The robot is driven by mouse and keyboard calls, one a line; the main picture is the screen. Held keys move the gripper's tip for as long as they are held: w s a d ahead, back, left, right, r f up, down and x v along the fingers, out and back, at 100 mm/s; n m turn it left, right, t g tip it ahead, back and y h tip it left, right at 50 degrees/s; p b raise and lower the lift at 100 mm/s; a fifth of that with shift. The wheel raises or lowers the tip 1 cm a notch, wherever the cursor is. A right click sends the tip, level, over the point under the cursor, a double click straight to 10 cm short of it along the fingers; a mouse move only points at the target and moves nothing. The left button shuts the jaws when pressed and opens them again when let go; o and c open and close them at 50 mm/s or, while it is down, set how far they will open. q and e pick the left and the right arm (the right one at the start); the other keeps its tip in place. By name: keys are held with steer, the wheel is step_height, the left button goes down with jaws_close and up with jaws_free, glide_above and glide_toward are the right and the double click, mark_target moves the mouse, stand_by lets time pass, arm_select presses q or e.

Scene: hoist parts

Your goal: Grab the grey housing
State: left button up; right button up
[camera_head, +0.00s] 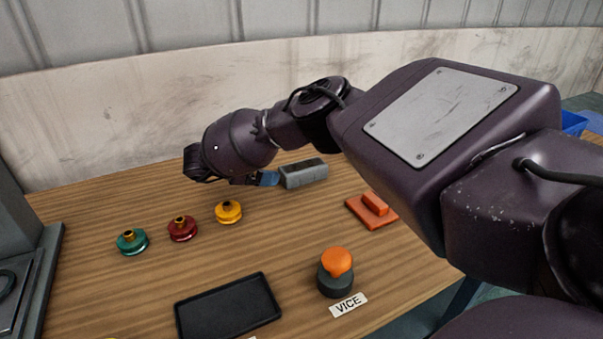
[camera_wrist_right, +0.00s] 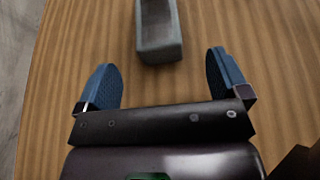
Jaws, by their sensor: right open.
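The grey housing (camera_head: 304,174) is a long block with a hollow top, lying on the wooden table towards the back. In the right wrist view the housing (camera_wrist_right: 158,47) lies ahead of the fingertips, between their lines, with its near end closest to me. My right gripper (camera_wrist_right: 162,75) is open and empty, its two blue fingers apart on either side of the housing's line. In the head view the right gripper (camera_head: 268,179) is at the left end of the housing, and part of it is hidden by my wrist. My left gripper is not in view.
Green (camera_head: 132,241), red (camera_head: 183,228) and yellow (camera_head: 229,211) round parts stand left on the table. A black tray (camera_head: 228,307) lies in front. An orange-topped button (camera_head: 337,272) stands by a VICE label (camera_head: 349,305). An orange block on a plate (camera_head: 372,211) lies right of the housing.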

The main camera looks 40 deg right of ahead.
mark_target(287, 170)
steer(key=x, duration=0.3)
steer(key=shift+f, duration=0.15)
steer(key=shift+b+x, duration=0.55)
steer(key=shift+x, duration=2)
steer(key=shift+w, duration=0.15)
steer(key=c, duration=1.3)
